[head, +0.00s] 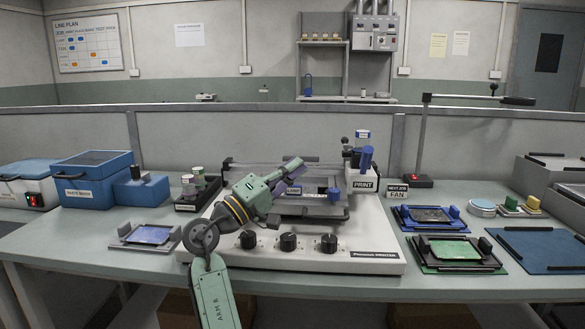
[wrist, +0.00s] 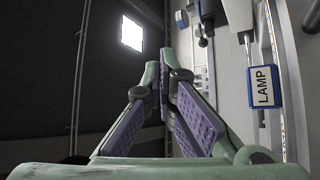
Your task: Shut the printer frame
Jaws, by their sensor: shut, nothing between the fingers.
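The printer (head: 372,259) is a white machine with several black knobs along its front, in the middle of the bench in the head view. Its grey metal frame (head: 285,208) lies across the printer behind the knobs. I cannot tell from this angle how far it is tilted. My gripper (head: 296,165), green with purple finger pads, is above the frame and partly covers its left side. Its fingers are shut and empty; in the wrist view the tips (wrist: 166,58) meet. Contact with the frame cannot be made out.
A blue PRINT lever (head: 366,158) stands at the printer's back right. A blue LAMP tag (wrist: 263,87) is right of my fingers in the wrist view. A green tray (head: 449,252) and blue tray (head: 431,216) lie to the right; a blue box (head: 92,180) stands left.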

